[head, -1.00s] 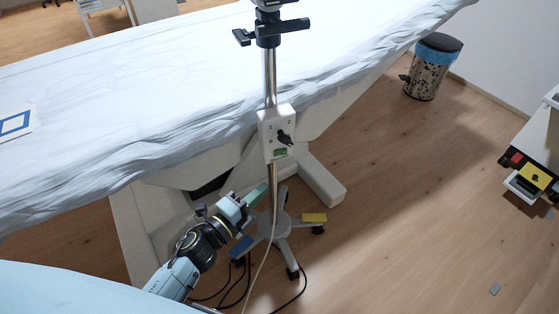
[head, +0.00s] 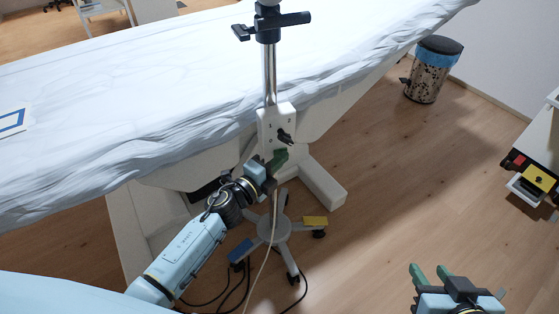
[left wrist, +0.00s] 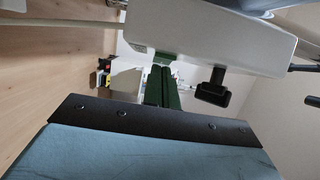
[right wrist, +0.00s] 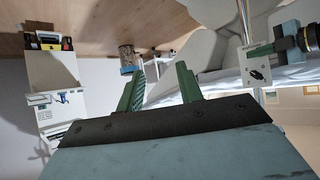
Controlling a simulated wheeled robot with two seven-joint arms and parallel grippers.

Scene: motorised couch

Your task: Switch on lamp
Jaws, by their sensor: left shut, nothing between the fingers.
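The lamp's stand shows in the head view as a metal pole (head: 269,75) with a white control box (head: 268,116) bearing a black knob (head: 285,138). The lamp's head is out of view. My left gripper (head: 280,157) is shut and empty at the box's lower edge, just below the knob. In the left wrist view its green fingers (left wrist: 163,84) are together beside the knob (left wrist: 213,88), under the box (left wrist: 205,40); I cannot tell whether they touch it. My right gripper (head: 429,269) is open and empty at the lower right, away from the stand.
A couch with a white sheet (head: 130,95) lies behind the pole. The stand's wheeled base (head: 275,231) and black cables (head: 236,285) are on the floor. A bin (head: 428,78) and a drawer cabinet (head: 535,160) stand right. The floor between is clear.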

